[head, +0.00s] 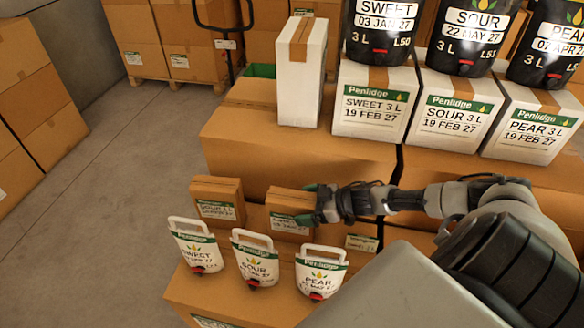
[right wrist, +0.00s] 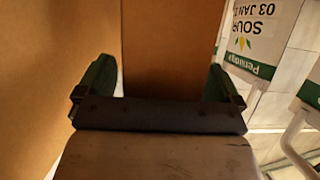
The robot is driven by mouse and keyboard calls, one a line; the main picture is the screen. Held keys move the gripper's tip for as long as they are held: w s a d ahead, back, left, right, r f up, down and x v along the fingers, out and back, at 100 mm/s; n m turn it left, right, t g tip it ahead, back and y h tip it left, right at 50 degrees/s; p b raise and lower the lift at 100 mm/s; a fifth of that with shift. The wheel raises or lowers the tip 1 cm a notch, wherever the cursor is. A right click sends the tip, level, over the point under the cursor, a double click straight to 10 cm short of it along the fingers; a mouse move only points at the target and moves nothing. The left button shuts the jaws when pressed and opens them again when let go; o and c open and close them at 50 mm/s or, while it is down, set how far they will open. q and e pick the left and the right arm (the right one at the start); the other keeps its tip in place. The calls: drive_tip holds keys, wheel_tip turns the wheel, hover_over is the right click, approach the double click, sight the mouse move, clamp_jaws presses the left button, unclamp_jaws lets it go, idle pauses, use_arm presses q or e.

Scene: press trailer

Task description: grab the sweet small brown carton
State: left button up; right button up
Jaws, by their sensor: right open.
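Two small brown cartons stand on the low brown box: a left one (head: 217,203) and a middle one (head: 290,213). Their label words are too small to read surely. A third small label (head: 361,243) shows below my arm, on a brown surface mostly hidden. My right gripper (head: 312,205) is open at the right side of the middle carton. In the right wrist view, my right gripper (right wrist: 160,85) has a brown carton face (right wrist: 170,45) between or just beyond its dark green fingers; contact is unclear. My left gripper is out of view.
White pouches marked SWEET (head: 198,252), SOUR (head: 256,264) and PEAR (head: 320,277) stand in front of the cartons. White cartons (head: 375,105) with dark containers (head: 383,30) on top stand behind on larger brown boxes. Floor at left (head: 100,220) is clear.

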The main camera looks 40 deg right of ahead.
drive_tip(key=shift+s, duration=0.1)
drive_tip(key=c, duration=1.8)
drive_tip(key=shift+r, duration=0.15)
drive_tip(key=shift+r, duration=0.1)
